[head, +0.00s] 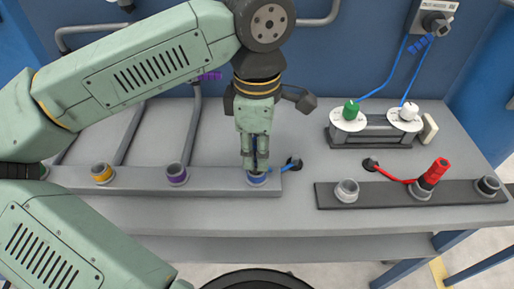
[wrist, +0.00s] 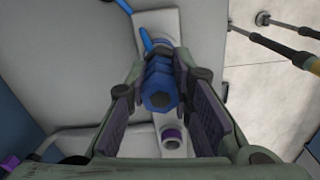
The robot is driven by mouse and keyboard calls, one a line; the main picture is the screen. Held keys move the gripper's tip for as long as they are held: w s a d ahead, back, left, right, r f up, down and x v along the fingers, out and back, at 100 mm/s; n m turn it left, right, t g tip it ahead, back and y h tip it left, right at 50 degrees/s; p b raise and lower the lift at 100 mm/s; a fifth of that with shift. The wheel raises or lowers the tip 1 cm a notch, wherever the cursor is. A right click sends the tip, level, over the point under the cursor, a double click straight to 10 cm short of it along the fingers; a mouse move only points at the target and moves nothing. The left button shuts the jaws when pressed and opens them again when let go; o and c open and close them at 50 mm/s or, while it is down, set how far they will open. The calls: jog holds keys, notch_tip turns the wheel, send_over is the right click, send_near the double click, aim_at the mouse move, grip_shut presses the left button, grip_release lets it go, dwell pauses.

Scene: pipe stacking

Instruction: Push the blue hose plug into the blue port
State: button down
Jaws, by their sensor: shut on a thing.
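My gripper (head: 256,165) points down over the blue port (head: 257,179) at the right end of the left grey rail. In the wrist view my gripper (wrist: 161,78) is shut on the blue hose plug (wrist: 160,92), a ribbed blue piece with a hexagonal end, between both fingers. In the head view the fingers hide most of the plug. A blue hose (head: 288,168) runs from it to a dark socket on the right. The plug's far end is at the port; I cannot tell how deep it sits.
On the left rail stand a purple port (head: 177,174) and a yellow port (head: 102,173). A dark rail (head: 390,193) on the right holds a white port (head: 347,190) and a red plug (head: 433,173). A gauge stand (head: 375,134) is at the back right.

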jog(key=shift+f, duration=0.3)
jog(key=c, duration=1.3)
grip_release()
jog(key=shift+c, duration=0.2)
jog(key=shift+r, duration=0.1)
